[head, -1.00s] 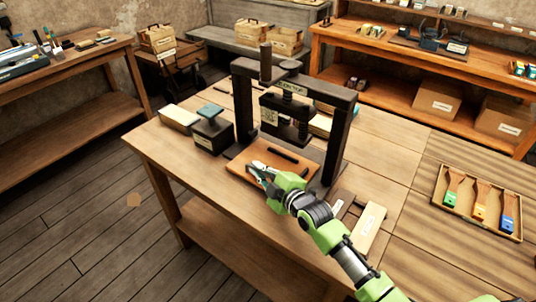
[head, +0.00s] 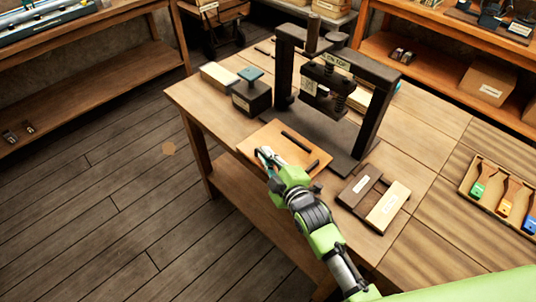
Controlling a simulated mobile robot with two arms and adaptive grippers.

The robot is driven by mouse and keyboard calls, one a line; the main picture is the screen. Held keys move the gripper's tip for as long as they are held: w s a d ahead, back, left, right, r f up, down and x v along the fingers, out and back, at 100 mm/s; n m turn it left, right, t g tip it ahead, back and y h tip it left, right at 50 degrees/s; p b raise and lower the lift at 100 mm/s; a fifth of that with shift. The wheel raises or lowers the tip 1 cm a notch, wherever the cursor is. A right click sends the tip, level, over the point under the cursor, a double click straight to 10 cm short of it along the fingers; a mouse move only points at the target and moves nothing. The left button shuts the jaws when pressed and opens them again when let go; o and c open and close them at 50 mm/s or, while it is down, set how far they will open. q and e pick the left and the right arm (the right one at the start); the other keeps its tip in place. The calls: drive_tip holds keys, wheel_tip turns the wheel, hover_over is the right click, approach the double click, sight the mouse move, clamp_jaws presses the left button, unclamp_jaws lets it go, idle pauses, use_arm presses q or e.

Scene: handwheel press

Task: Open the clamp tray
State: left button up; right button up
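My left gripper is not in view.
A dark and pale wooden piece (head: 387,207) lies to the right. A tray of coloured brushes (head: 466,190) is at the far right. Open floor lies left of the table.

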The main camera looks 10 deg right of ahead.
drive_tip(key=shift+s+d, duration=0.1)
drive_tip(key=shift+s, duration=0.05)
drive_tip(key=v, duration=1.1)
drive_tip(key=shift+s, duration=0.3)
drive_tip(key=shift+d, duration=0.1)
